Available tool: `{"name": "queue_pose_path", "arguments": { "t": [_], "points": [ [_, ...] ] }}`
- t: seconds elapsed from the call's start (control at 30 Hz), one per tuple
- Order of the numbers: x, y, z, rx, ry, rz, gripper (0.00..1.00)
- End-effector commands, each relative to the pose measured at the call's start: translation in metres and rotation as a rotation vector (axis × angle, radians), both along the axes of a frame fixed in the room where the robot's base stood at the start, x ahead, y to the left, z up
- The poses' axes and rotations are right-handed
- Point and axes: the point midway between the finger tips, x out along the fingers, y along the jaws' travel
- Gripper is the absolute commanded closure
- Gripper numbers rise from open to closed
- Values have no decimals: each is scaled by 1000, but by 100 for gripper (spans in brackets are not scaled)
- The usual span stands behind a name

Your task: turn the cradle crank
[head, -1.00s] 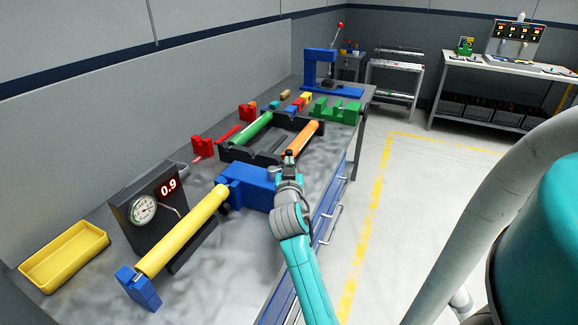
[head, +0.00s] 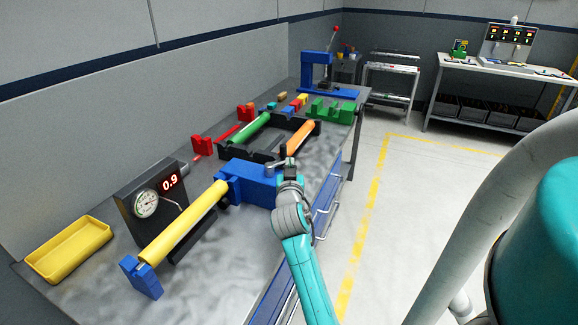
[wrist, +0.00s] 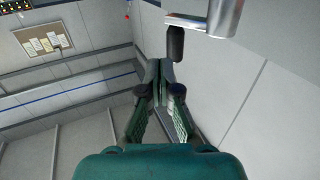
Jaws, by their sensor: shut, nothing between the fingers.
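The cradle is a blue block (head: 250,186) and a blue end stand (head: 141,278) with a yellow roller (head: 185,225) between them, on the bench. Its crank (head: 280,163) shows small and grey at the block's far right corner. In the wrist view the crank has a silver hub (wrist: 224,18), a flat arm and a dark handle (wrist: 176,44) at the arm's end. My gripper (wrist: 160,68) is shut and empty, its fingertips just below and left of the handle in that picture. I cannot tell whether they touch it. In the head view my wrist largely hides the fingers.
A gauge box (head: 147,205) reading 0.9 stands behind the roller, with a yellow tray (head: 70,250) at left. A black rack (head: 262,156) holds green and orange rollers. A blue press (head: 318,72) stands at the far end. The floor to the right is clear.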

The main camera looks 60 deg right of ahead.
Motion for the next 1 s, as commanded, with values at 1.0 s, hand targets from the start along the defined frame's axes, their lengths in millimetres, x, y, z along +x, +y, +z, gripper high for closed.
{"name": "queue_pose_path", "arguments": {
  "t": [1.0],
  "points": [
    [-67,73,0,-1,0,-1,100]
  ]
}}
